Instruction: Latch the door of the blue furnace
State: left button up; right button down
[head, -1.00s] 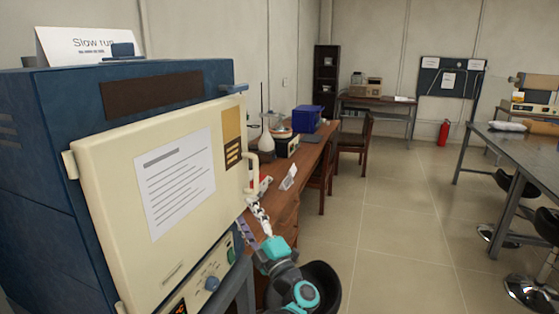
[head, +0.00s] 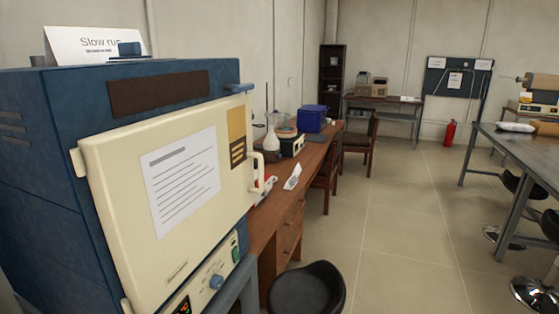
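The blue furnace (head: 52,165) stands at the left with its front towards the right. Its cream door (head: 115,190) covers the front and looks shut or nearly shut; I cannot tell whether a thin gap is left. A cream handle (head: 257,172) stands out from the door's right edge. A small blue latch piece (head: 239,88) sticks out at the furnace's top right corner, just above the door's upper edge. I cannot tell whether it catches the door. Neither of my grippers shows in the head view.
The control panel (head: 210,280) is below the door. A wooden desk (head: 285,205) with a flask and a blue box runs behind. A black stool (head: 308,288) stands at the front.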

aim_at(238, 89)
jog(key=l+u, duration=0.25)
jog(key=u, duration=0.2)
jog(key=l+u, duration=0.25)
jog(key=u, duration=0.2)
jog(key=k+l+u, duration=0.15)
jog(key=u, duration=0.3)
